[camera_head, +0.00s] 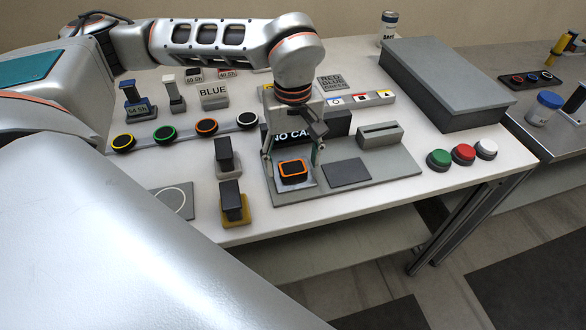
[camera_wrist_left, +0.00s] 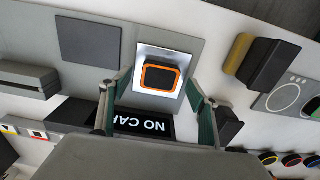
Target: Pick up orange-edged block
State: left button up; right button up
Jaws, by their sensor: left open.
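The orange-edged block (camera_head: 293,171) is dark with an orange rim and sits on a light square pad on a grey board (camera_head: 400,170). It also shows in the left wrist view (camera_wrist_left: 160,76) on the bright pad. My left gripper (camera_head: 293,155) is open and points down over the block. In the left wrist view the two fingers (camera_wrist_left: 155,92) stand apart on either side of the pad, with nothing between them held. I cannot tell how high the fingertips are above the board. My right gripper does not show.
A display reading "NO CA" (camera_wrist_left: 142,124) stands close behind the block. A dark flat square (camera_head: 347,172) and a grey slotted block (camera_head: 380,135) are to the right. Two dark-topped blocks (camera_head: 234,203) stand to the left. A large grey box (camera_head: 440,85) fills the back right.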

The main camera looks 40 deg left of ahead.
pick_arm(q)
jog(key=shift+f, duration=0.55)
jog(key=c, duration=1.2)
jog(key=shift+r, duration=0.2)
